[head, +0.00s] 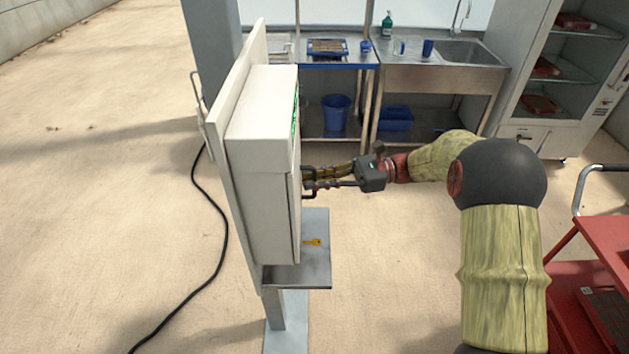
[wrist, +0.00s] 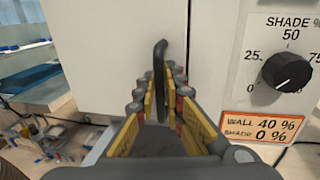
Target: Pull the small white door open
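The small white door (head: 296,215) is on the right-hand face of a white box (head: 264,170) mounted on a post. It sits flush with the box front, and it shows in the wrist view as a pale panel (wrist: 110,50). A black bar handle (wrist: 160,62) stands out from the door near its right edge. My gripper (head: 312,177) reaches in from the right to the handle. In the wrist view its yellow-padded fingers (wrist: 163,88) lie close on either side of the bar, shut on it. The lower part of the handle is hidden by the fingers.
A black dial (wrist: 287,72) and a display label (wrist: 263,128) are right of the door. A small shelf (head: 300,275) with a yellow key (head: 312,242) is below the box. A red cart (head: 606,240) stands at the right. The floor left of the post is open, except for a cable (head: 222,240).

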